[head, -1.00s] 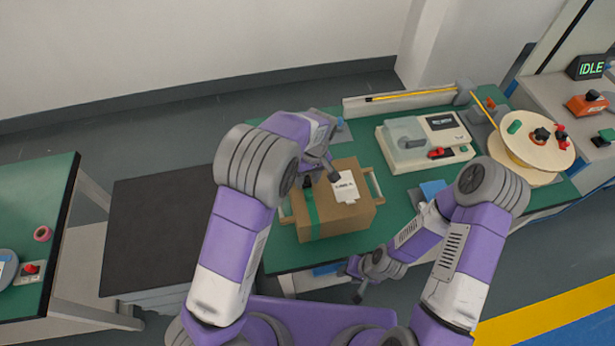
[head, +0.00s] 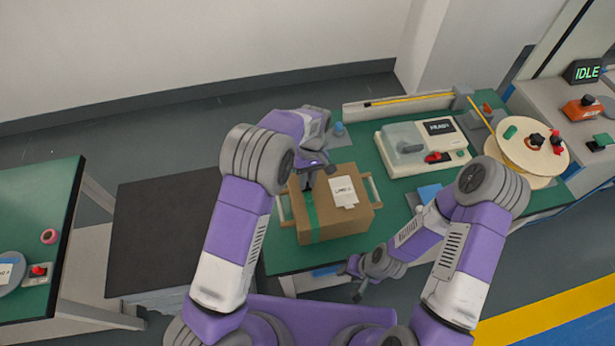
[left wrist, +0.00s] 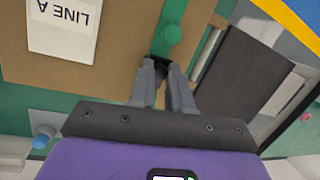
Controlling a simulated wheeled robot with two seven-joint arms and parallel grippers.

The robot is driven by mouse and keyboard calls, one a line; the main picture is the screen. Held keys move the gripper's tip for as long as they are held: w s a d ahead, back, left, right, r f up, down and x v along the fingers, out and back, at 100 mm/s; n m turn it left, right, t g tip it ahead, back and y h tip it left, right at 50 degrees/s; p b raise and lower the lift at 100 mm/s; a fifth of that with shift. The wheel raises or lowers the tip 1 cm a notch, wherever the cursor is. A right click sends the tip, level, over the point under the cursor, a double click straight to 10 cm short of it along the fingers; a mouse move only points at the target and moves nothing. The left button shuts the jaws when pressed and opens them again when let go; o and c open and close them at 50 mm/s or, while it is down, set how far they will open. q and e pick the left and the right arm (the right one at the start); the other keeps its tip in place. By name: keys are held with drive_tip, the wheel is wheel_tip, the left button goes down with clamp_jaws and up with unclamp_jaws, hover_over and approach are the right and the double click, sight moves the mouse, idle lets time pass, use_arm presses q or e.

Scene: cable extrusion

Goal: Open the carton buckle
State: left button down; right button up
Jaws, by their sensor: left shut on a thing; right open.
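A brown cardboard carton (head: 345,220) stands on the green table, with a green strap (head: 310,223) around its left part and a white label (head: 343,190) on top. My left gripper (head: 307,184) is over the strap at the carton's top. In the left wrist view its fingers (left wrist: 161,78) are nearly closed on a small dark piece, the buckle (left wrist: 159,71), at the strap (left wrist: 172,14); the fingers hide most of it. My right gripper (head: 359,292) is open and empty, low before the table's front edge.
A white machine (head: 425,147) stands behind the carton to the right, with a cable spool (head: 525,145) farther right. Light handle bars flank the carton. A dark-topped cabinet (head: 160,225) is left of the table.

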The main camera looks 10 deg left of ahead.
use_arm(q)
drive_tip(key=shift+w+a+r+g+h+p, duration=0.2)
drive_tip(key=shift+w+g+h+p, duration=0.25)
drive_tip(key=shift+g+p, duration=0.4)
drive_tip(key=shift+w+g, duration=0.3)
drive_tip(key=shift+g, duration=0.45)
drive_tip(key=shift+w+a+g+h+b, duration=0.15)
drive_tip(key=shift+g+h+b, duration=0.1)
drive_tip(key=shift+g+b, duration=0.15)
use_arm(e)
drive_tip(key=shift+r, duration=0.9)
use_arm(q)
drive_tip(key=shift+r+g, duration=0.15)
drive_tip(key=shift+g, duration=0.15)
use_arm(e)
drive_tip(key=shift+f, duration=0.1)
use_arm(q)
drive_tip(key=c, duration=1.1)
unclamp_jaws()
drive_tip(key=shift+o, duration=0.2)
